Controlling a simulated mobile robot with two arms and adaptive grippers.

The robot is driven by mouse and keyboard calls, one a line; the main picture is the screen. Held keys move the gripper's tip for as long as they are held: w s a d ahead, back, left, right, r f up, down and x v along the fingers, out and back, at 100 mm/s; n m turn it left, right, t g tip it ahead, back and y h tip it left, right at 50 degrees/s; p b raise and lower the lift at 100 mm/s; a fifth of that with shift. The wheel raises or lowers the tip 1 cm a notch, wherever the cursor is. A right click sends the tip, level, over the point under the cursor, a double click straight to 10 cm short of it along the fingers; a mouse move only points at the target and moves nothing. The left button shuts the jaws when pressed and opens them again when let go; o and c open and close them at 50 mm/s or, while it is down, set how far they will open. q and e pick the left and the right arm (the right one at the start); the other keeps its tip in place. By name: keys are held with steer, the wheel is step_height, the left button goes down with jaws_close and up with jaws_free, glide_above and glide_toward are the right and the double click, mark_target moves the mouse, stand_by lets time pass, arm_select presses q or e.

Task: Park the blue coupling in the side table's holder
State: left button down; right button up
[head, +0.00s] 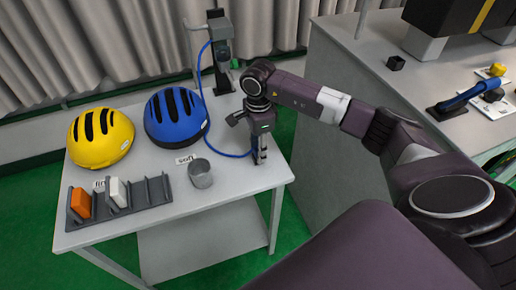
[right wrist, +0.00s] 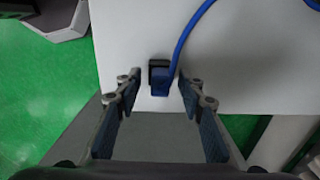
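The blue coupling (right wrist: 160,86) sits at a small black holder (right wrist: 159,64) near the edge of the white side table (head: 225,178). A blue hose (right wrist: 190,30) runs from it; in the head view the hose (head: 204,110) curves down from a grey-black post to my right gripper. My right gripper (head: 260,155) points down at the table's right edge. In the right wrist view my gripper (right wrist: 160,80) is open, with a finger on each side of the coupling and a visible gap to both. In the head view the gripper hides the coupling. My left gripper is not in view.
Yellow (head: 100,137) and blue (head: 176,116) helmets, a grey cup (head: 201,173) and a slotted rack (head: 118,205) with orange and white blocks stand on the side table. The grey-black post (head: 221,50) rises behind. A grey counter (head: 365,75) stands at right.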

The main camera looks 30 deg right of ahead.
step_height(320, 180, up, 12)
stand_by(0.5)
stand_by(0.3)
